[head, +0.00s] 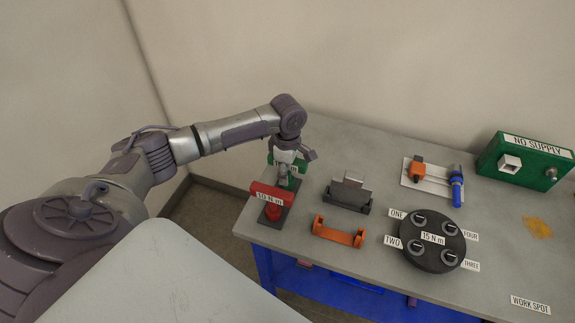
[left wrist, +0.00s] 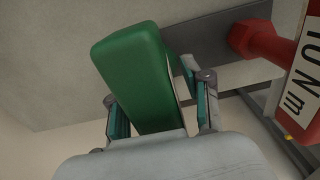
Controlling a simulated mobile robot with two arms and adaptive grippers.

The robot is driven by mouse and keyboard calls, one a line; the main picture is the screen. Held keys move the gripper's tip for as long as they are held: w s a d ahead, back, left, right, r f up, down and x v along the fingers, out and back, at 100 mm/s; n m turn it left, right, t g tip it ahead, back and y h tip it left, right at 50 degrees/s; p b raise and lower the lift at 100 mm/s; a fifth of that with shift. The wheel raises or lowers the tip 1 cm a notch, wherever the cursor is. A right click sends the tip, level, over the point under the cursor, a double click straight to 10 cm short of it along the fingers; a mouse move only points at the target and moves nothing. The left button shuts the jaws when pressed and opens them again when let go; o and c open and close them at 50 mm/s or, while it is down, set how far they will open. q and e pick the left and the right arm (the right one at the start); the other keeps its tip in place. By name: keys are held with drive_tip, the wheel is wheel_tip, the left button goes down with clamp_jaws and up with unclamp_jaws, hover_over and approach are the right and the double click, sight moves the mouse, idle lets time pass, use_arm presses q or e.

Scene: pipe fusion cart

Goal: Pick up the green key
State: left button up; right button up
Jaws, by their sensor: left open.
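The green key (left wrist: 135,75) stands at the left end of the bench, behind the red key (head: 268,192) labelled "10 N m". In the head view the green key (head: 296,171) is partly hidden by my left gripper (head: 285,170), which is down at it from above. In the left wrist view the green handle lies between the two spread fingers of my left gripper (left wrist: 163,108). The fingers are open, and I cannot tell whether either touches the key. The red key (left wrist: 262,42) also shows at the right there. My right gripper is not in view.
Right of the keys are a grey metal block in a holder (head: 349,191), an orange bracket (head: 338,232) and a round black disc (head: 433,252) with several knobs. Farther right are a white plate (head: 432,183) with orange and blue parts and a green "NO SUPPLY" box (head: 522,163).

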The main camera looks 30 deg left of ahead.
use_arm(q)
drive_tip(key=shift+c, duration=0.5)
clamp_jaws()
drive_tip(key=shift+r, duration=0.15)
